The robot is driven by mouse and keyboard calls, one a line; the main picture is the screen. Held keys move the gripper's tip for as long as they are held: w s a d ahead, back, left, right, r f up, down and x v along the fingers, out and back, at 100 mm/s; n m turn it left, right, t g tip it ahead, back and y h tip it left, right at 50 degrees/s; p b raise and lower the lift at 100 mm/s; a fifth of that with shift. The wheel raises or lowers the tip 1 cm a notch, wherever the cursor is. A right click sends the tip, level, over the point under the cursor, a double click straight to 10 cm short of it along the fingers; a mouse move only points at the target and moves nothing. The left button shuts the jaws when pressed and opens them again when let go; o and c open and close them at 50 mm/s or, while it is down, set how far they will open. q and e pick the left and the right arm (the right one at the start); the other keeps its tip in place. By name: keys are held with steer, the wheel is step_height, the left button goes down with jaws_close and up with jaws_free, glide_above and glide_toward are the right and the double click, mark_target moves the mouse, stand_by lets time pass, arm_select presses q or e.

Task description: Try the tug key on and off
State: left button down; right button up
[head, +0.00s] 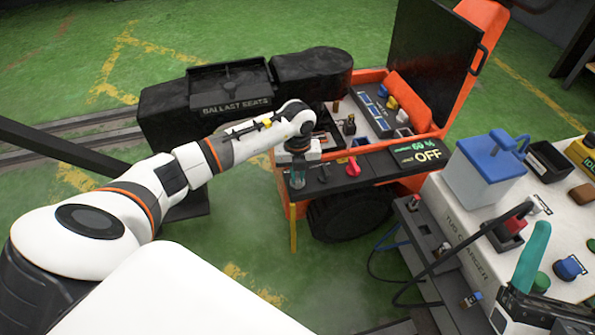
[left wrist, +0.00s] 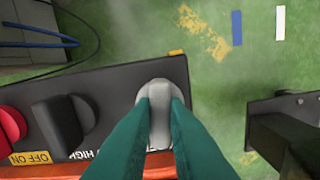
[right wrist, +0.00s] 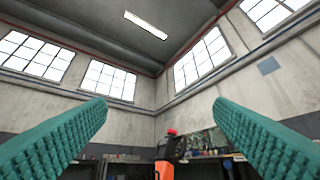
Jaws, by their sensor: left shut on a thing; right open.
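The tug is an orange cart (head: 440,115) with a dark control panel (head: 380,163) along its near edge. Its display (head: 428,155) reads OFF. My left gripper (head: 298,180) is at the panel's left end, pointing down. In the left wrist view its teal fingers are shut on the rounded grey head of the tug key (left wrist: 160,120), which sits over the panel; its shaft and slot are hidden. A black knob (left wrist: 65,124) and a red knob (left wrist: 12,125) are beside it. My right gripper (right wrist: 160,120) is open and empty, aimed at the far walls.
A black ballast block (head: 165,120) stands behind my left arm. The charger bench (head: 440,215) at right carries a blue-lidded box (head: 485,170), a red plug (head: 512,228) and cables. The cart's open lid (head: 432,45) rises at the back.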

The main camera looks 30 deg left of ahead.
arm_select(q)
steer(key=m+p, duration=0.1)
steer(key=m, duration=0.2)
steer(key=shift+r+m, duration=0.1)
steer(key=shift+m, duration=0.2)
steer(key=m, duration=0.3)
steer(key=shift+m+p, duration=0.3)
steer(key=shift+p, duration=0.05)
steer(key=m, duration=0.2)
steer(key=shift+a+m, duration=0.1)
steer(key=shift+m, duration=1.2)
steer(key=m, duration=0.4)
arm_select(e)
steer(key=w+f+g+h, duration=0.2)
steer(key=w+f+g, duration=0.2)
steer(key=f+g, duration=0.1)
steer(key=shift+w+f+g, duration=0.15)
steer(key=shift+f+g, duration=0.25)
steer(key=shift+f, duration=0.5)
arm_select(q)
steer(key=shift+m, duration=0.3)
steer(key=c, duration=1.4)
jaws_free()
steer(key=shift+c, duration=0.2)
